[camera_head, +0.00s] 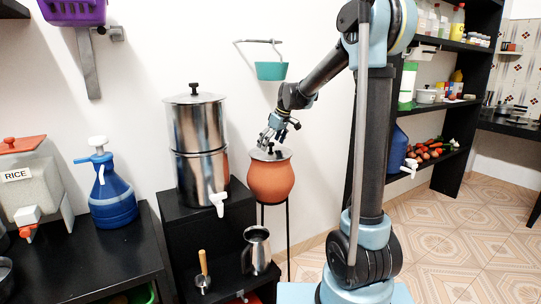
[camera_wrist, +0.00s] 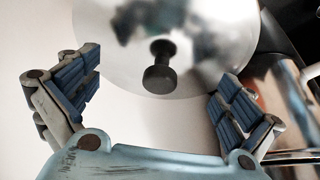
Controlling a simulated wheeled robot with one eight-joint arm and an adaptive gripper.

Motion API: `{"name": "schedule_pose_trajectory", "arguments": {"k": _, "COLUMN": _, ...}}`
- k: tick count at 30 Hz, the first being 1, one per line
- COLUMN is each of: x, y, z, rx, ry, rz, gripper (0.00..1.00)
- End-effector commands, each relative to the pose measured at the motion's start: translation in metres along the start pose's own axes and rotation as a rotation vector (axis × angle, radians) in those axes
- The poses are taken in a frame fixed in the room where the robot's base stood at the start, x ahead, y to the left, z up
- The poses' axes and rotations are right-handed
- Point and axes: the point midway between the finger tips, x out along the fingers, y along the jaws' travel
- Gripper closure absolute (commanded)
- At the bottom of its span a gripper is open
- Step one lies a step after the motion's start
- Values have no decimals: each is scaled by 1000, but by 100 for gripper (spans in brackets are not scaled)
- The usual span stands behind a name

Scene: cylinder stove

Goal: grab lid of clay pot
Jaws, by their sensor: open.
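The clay pot (camera_head: 271,183) is an orange-brown round pot on a tall black stand in the middle of the head view. Its shiny metal lid (camera_head: 283,154) sits on top; in the wrist view the lid (camera_wrist: 210,75) fills the upper middle. The lid's black knob (camera_wrist: 159,68) shows between my fingers in the wrist view. My gripper (camera_head: 270,143) is just above the lid. In the wrist view my gripper (camera_wrist: 158,98) is open, with one blue-padded finger on each side of the knob, and holds nothing. Whether a finger touches the lid cannot be told.
A tall steel water filter (camera_head: 197,140) with a white tap stands left of the pot on a black stand. A metal pitcher (camera_head: 257,250) is below. A blue jug (camera_head: 111,190) and a rice dispenser (camera_head: 37,185) stand further left. A teal holder (camera_head: 271,71) hangs on the wall above.

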Motion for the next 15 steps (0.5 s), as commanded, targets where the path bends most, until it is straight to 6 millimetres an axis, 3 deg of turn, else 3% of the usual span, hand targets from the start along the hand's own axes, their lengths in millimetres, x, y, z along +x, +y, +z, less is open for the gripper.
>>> {"name": "schedule_pose_trajectory", "arguments": {"k": 5, "x": 0, "y": 0, "z": 0, "rx": 0, "ry": 0, "rz": 0, "gripper": 2}}
{"name": "schedule_pose_trajectory", "arguments": {"k": 12, "x": 0, "y": 0, "z": 0, "rx": 0, "ry": 0, "rz": 0, "gripper": 57}}
{"name": "schedule_pose_trajectory", "arguments": {"k": 15, "x": 0, "y": 0, "z": 0, "rx": 0, "ry": 0, "rz": -1, "gripper": 76}}
